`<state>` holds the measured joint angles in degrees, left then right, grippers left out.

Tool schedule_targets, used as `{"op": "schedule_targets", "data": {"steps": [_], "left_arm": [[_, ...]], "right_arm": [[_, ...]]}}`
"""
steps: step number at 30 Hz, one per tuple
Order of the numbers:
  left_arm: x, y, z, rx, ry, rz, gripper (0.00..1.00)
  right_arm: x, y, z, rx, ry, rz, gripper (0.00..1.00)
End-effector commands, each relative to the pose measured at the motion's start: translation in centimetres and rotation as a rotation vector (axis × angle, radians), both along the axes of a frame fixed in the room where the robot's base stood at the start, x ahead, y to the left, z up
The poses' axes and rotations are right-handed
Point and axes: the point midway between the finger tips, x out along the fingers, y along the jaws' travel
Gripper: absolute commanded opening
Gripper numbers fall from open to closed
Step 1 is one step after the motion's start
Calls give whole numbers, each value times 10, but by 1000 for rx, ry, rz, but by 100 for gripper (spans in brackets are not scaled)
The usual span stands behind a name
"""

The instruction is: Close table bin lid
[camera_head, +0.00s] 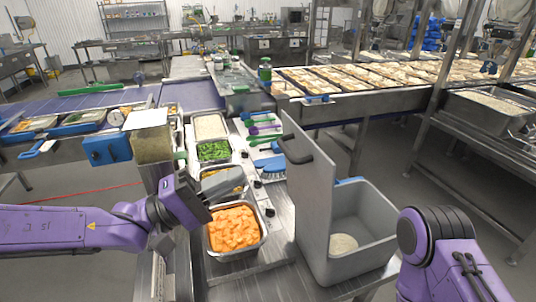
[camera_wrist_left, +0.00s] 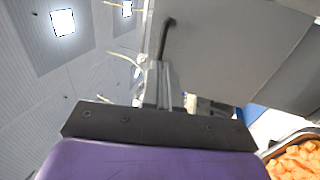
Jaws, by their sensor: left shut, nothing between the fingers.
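The grey table bin (camera_head: 372,268) stands at the right end of the steel counter, with a pale heap inside. Its lid (camera_head: 312,200) stands open, nearly upright, on the bin's left side. A dark handle (camera_head: 299,150) is on the lid's left face. My left gripper (camera_head: 247,177) is shut and empty, to the left of the lid and above the food pans. In the left wrist view the shut fingers (camera_wrist_left: 163,68) point toward the lid (camera_wrist_left: 228,50) and its handle (camera_wrist_left: 167,38); contact cannot be told. My right arm shows at lower right, its gripper out of view.
A pan of orange cubes (camera_head: 262,233) lies below my left gripper, with green (camera_head: 213,160) and white (camera_head: 210,116) food pans behind. A blue brush (camera_head: 272,172) and utensils lie left of the lid. A conveyor of trays (camera_head: 370,108) runs behind.

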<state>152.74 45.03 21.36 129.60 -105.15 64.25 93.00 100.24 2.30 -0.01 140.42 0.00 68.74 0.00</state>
Motion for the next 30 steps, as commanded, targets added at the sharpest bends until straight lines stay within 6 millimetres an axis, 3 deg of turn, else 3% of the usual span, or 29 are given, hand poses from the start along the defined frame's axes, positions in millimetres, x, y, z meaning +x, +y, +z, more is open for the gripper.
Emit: {"op": "schedule_targets", "data": {"steps": [6,12,30], "left_arm": [[14,-42,17,1,3,-2,0],[21,-63,23,0,2,-2,0],[24,-71,26,0,0,1,0]], "right_arm": [[1,0,17,0,-1,0,34],[0,0,24,0,-1,0,34],[1,0,26,0,-1,0,34]]}}
